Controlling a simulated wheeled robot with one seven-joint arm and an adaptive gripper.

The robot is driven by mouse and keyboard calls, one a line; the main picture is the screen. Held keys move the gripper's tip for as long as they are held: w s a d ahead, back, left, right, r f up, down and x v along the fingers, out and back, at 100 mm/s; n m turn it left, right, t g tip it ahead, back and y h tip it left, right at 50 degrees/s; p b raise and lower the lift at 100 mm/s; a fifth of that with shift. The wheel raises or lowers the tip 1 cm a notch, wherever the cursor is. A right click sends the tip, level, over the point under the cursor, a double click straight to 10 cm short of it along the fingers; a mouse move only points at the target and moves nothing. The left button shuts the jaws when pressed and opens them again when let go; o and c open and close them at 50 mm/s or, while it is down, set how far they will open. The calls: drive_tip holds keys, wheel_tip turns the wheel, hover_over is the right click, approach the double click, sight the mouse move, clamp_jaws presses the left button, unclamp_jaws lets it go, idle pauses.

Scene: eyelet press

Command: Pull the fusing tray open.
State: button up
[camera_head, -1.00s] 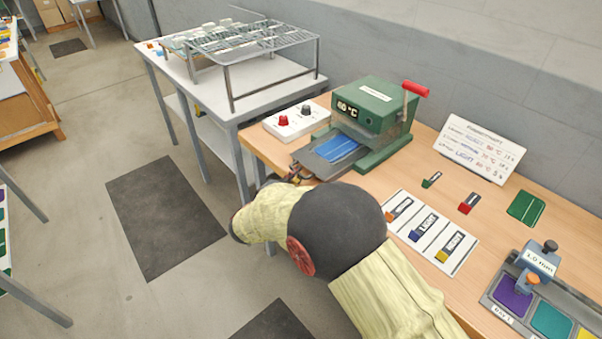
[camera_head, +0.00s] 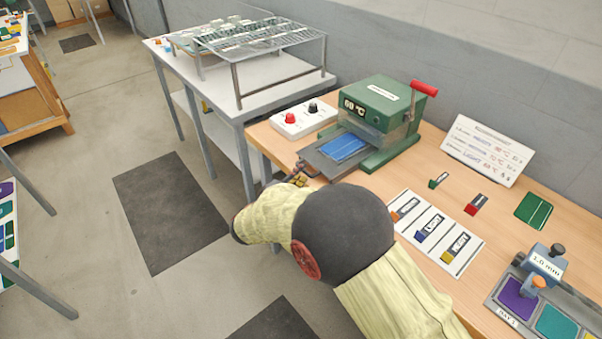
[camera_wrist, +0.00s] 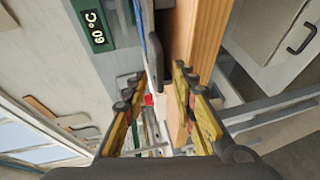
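The green press (camera_head: 385,108) with a red lever stands on the wooden bench and shows 60 °C. Its grey fusing tray (camera_head: 318,160) sticks out of the front, with a blue card (camera_head: 345,148) lying on it. My gripper (camera_head: 299,179) is at the tray's front edge, partly hidden by my arm. In the wrist view my gripper (camera_wrist: 159,76) has its yellow-and-black fingers apart, one on each side of a dark handle (camera_wrist: 154,62). I see gaps beside the handle; contact is not clear.
A control box (camera_head: 303,120) with red and black knobs stands left of the press. A wire rack (camera_head: 260,42) stands on the side table. A card strip (camera_head: 435,235) lies right of my arm. The bench's front edge (camera_wrist: 200,40) is close to one finger.

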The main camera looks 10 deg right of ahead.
drive_tip(key=v, duration=1)
drive_tip(key=shift+s, duration=0.25)
